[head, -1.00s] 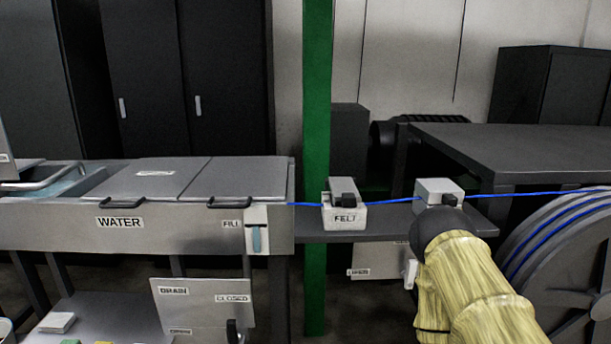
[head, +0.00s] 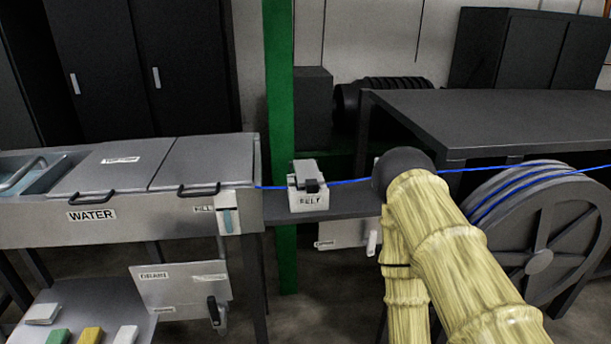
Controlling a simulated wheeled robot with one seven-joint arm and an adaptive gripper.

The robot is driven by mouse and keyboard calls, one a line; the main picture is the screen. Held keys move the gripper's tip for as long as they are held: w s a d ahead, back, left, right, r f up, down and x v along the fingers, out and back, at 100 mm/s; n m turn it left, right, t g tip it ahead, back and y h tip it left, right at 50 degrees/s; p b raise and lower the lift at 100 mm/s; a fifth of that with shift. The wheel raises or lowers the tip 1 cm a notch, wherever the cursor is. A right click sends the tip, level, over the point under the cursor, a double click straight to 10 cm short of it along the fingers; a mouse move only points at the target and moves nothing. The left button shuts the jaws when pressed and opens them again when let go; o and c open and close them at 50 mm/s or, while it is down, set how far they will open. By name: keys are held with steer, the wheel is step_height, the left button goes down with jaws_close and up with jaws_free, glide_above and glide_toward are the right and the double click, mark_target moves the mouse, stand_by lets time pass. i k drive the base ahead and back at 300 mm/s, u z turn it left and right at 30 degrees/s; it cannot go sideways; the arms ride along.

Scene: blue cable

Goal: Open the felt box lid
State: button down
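The felt box (head: 308,201) is a small white box labelled FELT on a dark shelf, just right of the green post. Its grey lid (head: 306,168) with a black handle (head: 311,186) sits on top and looks closed. The blue cable (head: 347,182) runs through the box from the water tank to the right. My arm, in a yellowish sleeve with a dark rounded joint (head: 403,170), stands to the right of the box. My gripper does not show; it is out of view or hidden behind the arm.
The water tank (head: 130,231) with grey lids is at left. A green post (head: 278,90) rises behind the shelf (head: 350,203). A cable reel (head: 540,235) and dark table (head: 500,120) are at right. The second white box is hidden by my arm.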

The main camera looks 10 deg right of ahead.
mark_target(308, 174)
steer(key=z, duration=1.3)
steer(key=k, duration=0.95)
steer(key=u, duration=1.3)
